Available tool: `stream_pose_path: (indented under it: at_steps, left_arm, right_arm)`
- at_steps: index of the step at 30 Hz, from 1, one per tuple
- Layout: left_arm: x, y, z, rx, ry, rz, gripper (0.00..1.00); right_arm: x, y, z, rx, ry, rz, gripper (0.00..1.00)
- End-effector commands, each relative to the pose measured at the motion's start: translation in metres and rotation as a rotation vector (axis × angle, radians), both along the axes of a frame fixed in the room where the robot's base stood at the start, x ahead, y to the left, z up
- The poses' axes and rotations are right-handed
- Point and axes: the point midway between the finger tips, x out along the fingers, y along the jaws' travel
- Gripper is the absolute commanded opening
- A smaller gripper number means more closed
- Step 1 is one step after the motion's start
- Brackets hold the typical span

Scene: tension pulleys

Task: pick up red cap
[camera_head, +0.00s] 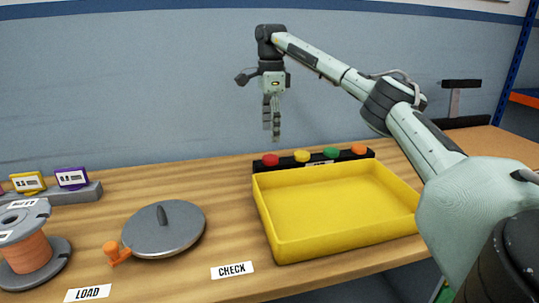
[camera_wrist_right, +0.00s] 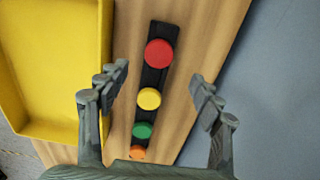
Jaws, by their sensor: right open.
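The red cap (camera_head: 270,160) is a round disc at the left end of a black rack (camera_head: 314,158) on the table. In the right wrist view the red cap (camera_wrist_right: 159,53) is at the far end of the black rack (camera_wrist_right: 155,80), beyond the two fingers. My right gripper (camera_head: 272,138) points down above the rack, near the red cap's end, apart from it and empty. In the right wrist view my right gripper (camera_wrist_right: 162,88) has its fingers spread wide on either side of the rack. My left gripper is in neither view.
Yellow (camera_head: 302,156), green (camera_head: 331,153) and orange (camera_head: 359,149) caps share the rack. A yellow tray (camera_head: 268,222) stands in front of it. A grey round disc with a handle (camera_head: 164,229) and a spool (camera_head: 30,250) are at left. The wall is close behind.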

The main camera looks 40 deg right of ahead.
Motion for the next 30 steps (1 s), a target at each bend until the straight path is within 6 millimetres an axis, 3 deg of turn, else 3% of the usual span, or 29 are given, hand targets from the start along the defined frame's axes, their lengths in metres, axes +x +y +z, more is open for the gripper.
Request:
stream_pose_path:
  at_steps: [14,18,27,30]
  left_arm:
    - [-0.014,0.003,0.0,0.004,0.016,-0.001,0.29]
    - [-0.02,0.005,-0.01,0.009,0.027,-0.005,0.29]
    - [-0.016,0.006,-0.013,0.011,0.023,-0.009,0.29]
    - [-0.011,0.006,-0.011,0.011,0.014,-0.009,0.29]
  right_arm:
    - [-0.001,0.002,-0.054,-0.001,0.005,0.0,0.66]
    - [-0.001,0.002,-0.072,-0.001,0.004,-0.001,0.66]
    - [-0.001,0.002,-0.078,0.0,0.001,-0.001,0.66]
    - [-0.001,0.002,-0.078,0.0,0.001,-0.001,0.54]
